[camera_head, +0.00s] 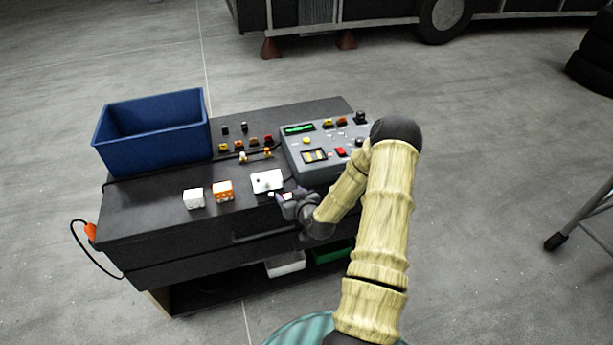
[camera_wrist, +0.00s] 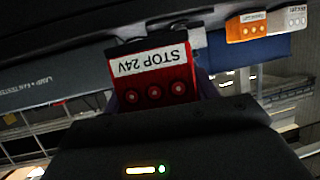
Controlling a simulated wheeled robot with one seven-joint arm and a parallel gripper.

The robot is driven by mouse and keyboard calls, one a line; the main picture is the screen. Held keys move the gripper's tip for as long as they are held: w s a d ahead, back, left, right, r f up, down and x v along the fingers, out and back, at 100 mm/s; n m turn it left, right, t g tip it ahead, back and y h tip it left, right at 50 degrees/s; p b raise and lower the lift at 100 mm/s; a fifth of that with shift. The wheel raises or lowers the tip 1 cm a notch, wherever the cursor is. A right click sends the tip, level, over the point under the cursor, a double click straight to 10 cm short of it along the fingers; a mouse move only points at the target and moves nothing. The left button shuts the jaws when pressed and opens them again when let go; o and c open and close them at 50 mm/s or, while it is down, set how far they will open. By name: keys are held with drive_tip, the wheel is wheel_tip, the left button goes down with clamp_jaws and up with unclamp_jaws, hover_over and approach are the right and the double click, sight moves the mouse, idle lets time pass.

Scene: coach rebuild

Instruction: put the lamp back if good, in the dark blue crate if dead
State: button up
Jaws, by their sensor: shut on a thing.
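Three round spots show on the lamp's red face. In the head view my gripper mostly hides the lamp. The dark blue crate (camera_head: 152,142) stands at the bench's back left; its visible inside looks empty. I cannot tell whether the lamp is good or dead.
A grey tester (camera_head: 315,150) with a green display and buttons sits at the bench's right.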

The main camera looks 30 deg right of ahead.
drive_tip(key=s+a+f, duration=0.5)
drive_tip(key=a+f, duration=0.1)
drive_tip(key=a, duration=0.3)
drive_tip(key=s+a+f+n+y, duration=0.1)
drive_tip(key=s+a+f, duration=0.4)
drive_tip(key=a+f, duration=0.2)
drive_tip(key=shift+s+a, duration=0.15)
drive_tip(key=shift+a, duration=0.7)
drive_tip(key=shift+a+f, duration=0.1)
